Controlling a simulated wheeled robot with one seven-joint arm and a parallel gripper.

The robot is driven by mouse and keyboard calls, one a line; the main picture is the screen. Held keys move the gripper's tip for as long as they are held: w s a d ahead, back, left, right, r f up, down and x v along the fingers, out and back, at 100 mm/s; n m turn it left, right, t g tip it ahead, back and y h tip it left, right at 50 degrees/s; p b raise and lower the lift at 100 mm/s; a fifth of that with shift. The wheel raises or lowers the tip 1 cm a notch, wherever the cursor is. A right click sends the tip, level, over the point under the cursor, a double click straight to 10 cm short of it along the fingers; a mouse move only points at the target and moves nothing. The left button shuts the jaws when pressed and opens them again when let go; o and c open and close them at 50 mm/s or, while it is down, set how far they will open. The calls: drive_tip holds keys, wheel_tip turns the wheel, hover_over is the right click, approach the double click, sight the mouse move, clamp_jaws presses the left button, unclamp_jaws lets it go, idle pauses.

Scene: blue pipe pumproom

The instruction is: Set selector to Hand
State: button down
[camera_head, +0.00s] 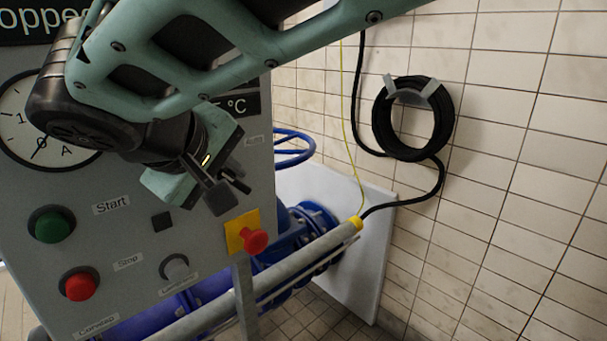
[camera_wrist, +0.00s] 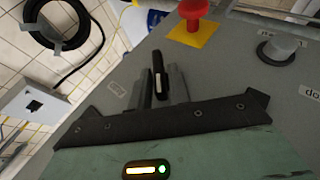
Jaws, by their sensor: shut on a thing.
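The selector (camera_wrist: 157,66) is a dark handle with a white line, standing out from the grey control panel. My gripper (camera_wrist: 160,84) is shut on the selector in the wrist view, one finger on each side of it. In the head view my gripper (camera_head: 228,186) is at the right part of the panel, above the red emergency button, and mostly hides the selector. A small label, apparently Auto (camera_head: 252,140), shows up and right of the gripper. I cannot tell the selector's exact position, and no Hand label is readable.
A red emergency button (camera_head: 256,241) on a yellow plate is close below the gripper. The panel (camera_head: 120,240) also has a green Start button (camera_head: 50,225), a red Stop button (camera_head: 79,287) and a grey knob (camera_head: 175,267). A black hose coil (camera_head: 413,119) hangs on the tiled wall.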

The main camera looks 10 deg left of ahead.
drive_tip(key=c, duration=1.5)
unclamp_jaws()
drive_tip(key=b+v, duration=0.1)
drive_tip(key=v, duration=1.6)
drive_tip(key=shift+s+r+b, duration=0.15)
drive_tip(key=shift+r+b, duration=0.05)
drive_tip(key=shift+b, duration=0.15)
